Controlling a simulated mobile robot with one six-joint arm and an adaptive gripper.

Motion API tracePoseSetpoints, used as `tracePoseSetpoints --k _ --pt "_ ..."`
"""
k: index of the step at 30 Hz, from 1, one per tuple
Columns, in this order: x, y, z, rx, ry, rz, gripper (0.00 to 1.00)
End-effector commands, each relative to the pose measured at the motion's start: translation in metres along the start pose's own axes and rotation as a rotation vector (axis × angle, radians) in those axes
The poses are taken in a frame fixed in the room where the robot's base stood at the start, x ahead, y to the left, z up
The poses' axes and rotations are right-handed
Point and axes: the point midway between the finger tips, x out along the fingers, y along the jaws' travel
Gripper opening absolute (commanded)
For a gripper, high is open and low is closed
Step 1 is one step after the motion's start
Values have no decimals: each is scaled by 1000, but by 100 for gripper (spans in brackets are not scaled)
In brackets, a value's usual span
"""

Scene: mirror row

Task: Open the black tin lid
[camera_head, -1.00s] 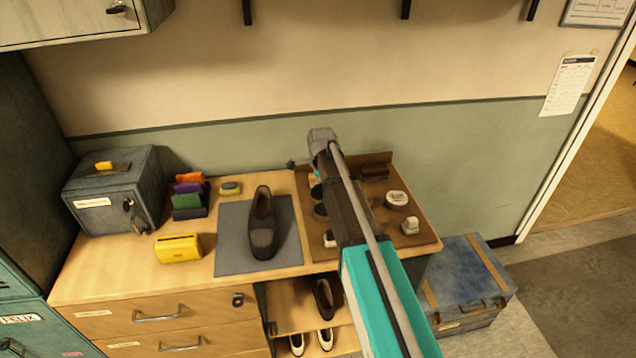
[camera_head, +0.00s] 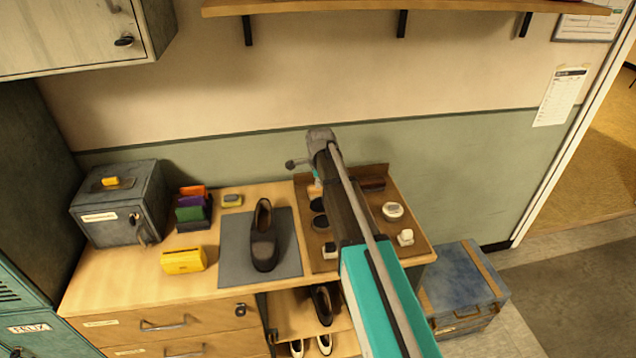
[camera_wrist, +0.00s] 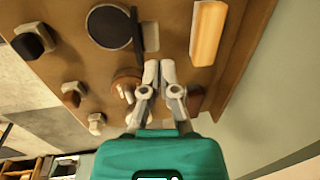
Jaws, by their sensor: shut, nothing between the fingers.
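In the wrist view a round black tin (camera_wrist: 109,27) lies on the brown board, at the upper left of my gripper (camera_wrist: 158,72). My fingers are shut and empty, apart from the tin. A round brown item (camera_wrist: 127,80) shows partly behind the fingers. In the head view two dark discs lie on the board beside my arm, an upper one (camera_head: 319,204) and a lower one (camera_head: 320,221). I cannot tell which is the black tin, or whether its lid sits loose. My fingertips are hidden behind my arm in the head view.
The brown board (camera_head: 415,245) also holds a white round tin (camera_head: 392,211), a small white-topped item (camera_head: 405,237) and a brush (camera_wrist: 208,33). A dark shoe (camera_head: 264,240) stands on a grey mat (camera_head: 232,262) to the left. A wall shelf (camera_head: 450,7) hangs above.

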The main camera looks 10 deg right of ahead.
Motion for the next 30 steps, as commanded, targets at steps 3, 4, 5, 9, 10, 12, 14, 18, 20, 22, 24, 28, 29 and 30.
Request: tracePoseSetpoints --k 3,4,5,9,10,12,14,18,20,22,24,28,29,30 --pt "-15 -2 0 0 0 0 0" --pt "-17 -2 0 0 0 0 0" --pt "-20 -2 0 0 0 0 0" --pt "-31 -3 0 0 0 0 0" --pt "-34 -4 0 0 0 0 0" --pt "-40 -4 0 0 0 0 0" --pt "-45 -5 0 0 0 0 0" --pt "-56 -6 0 0 0 0 0" --pt "-61 -6 0 0 0 0 0" --pt "-66 -7 0 0 0 0 0" --pt "-70 -7 0 0 0 0 0" --pt "-75 -8 0 0 0 0 0" --pt "-76 -8 0 0 0 0 0" --pt "-77 -8 0 0 0 0 0"
